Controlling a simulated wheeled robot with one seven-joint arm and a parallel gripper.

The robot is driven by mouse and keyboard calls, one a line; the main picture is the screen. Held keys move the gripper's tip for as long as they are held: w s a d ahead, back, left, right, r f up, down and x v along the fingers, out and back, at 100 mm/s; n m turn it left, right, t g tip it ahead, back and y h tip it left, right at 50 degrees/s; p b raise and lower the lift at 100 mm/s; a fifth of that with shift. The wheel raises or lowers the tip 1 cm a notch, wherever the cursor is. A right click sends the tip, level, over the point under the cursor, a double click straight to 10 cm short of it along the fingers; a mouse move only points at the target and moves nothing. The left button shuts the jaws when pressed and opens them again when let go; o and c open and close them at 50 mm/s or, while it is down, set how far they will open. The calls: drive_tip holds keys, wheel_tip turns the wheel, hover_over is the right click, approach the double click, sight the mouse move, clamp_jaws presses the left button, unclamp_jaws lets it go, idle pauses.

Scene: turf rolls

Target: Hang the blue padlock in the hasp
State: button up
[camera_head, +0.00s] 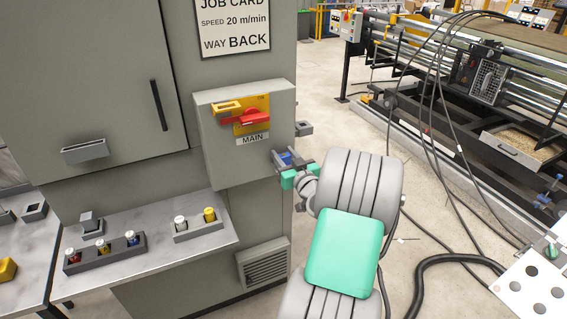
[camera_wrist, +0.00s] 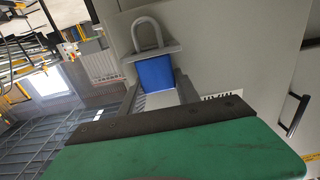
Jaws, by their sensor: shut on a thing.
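The blue padlock (camera_wrist: 155,74) is between the grey fingers of my gripper (camera_wrist: 158,88) in the wrist view, its grey shackle pointing away from the palm. The head view shows my gripper (camera_head: 290,164) shut on the blue padlock (camera_head: 286,158), beside the lower right of the grey switch box (camera_head: 222,152). The padlock's shackle is hard to make out there. On the box front is a yellow plate with a hasp (camera_head: 228,106) at its left and a red handle (camera_head: 246,118) lying roughly level. The padlock is apart from the hasp, to its lower right.
Below the box is a shelf (camera_head: 150,236) with racks of coloured pieces. A cabinet handle (camera_head: 155,106) is at left. Cables and a roller machine (camera_head: 480,75) stand at right.

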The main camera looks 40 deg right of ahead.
clamp_jaws()
drive_tip(key=shift+r, duration=0.15)
